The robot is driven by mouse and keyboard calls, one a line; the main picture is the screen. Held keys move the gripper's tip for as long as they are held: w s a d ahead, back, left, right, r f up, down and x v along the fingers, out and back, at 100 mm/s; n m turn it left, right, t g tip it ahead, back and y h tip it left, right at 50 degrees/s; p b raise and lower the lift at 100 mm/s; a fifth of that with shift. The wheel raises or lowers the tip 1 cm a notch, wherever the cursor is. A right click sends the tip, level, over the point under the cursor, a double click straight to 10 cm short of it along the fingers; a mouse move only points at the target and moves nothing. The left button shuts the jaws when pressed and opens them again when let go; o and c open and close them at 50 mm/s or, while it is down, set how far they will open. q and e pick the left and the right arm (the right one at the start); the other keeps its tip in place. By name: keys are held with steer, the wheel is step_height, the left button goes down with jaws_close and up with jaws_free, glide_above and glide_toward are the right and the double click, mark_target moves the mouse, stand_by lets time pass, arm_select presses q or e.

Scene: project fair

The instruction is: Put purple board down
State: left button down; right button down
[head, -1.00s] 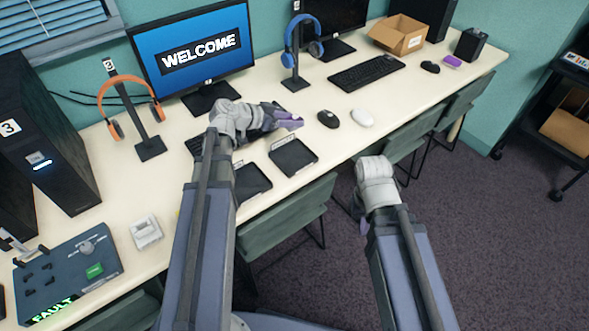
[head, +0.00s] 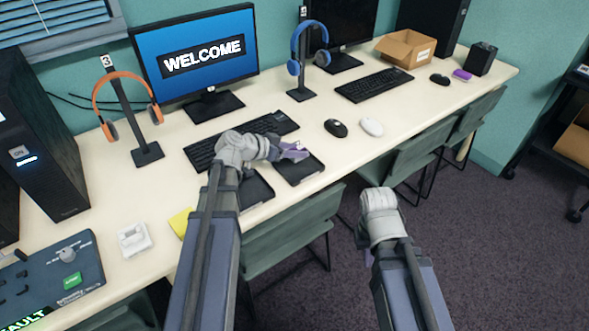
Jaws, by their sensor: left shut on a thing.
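My left gripper (head: 284,150) is shut on the small purple board (head: 295,153). It holds the board over the right one of two flat black trays (head: 299,171), near the table's front edge. I cannot tell whether the board touches the tray. The left tray (head: 257,190) is partly hidden behind my left arm. The wrist of my right arm (head: 381,215) shows in front of the table, over the floor; its fingers are hidden.
On the white table (head: 358,153) are a black keyboard (head: 274,124), a black mouse (head: 335,128), a white mouse (head: 372,127) and a headphone stand (head: 148,152). A purple block (head: 462,75) lies at the far right. Green chairs (head: 300,235) stand along the front edge.

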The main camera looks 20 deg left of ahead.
mark_target(294, 160)
arm_select(q)
steer(key=shift+f+b, duration=1.9)
steer(key=shift+f, duration=0.35)
steer(key=shift+r, duration=0.15)
steer(key=shift+c, duration=1.7)
jaws_free()
steer(key=shift+r, duration=0.1)
steer(key=p+v, duration=0.6)
steer(key=v, duration=0.5)
steer(key=shift+s+a+r, duration=0.2)
steer(key=shift+s+a, duration=0.1)
steer(key=shift+s, duration=0.05)
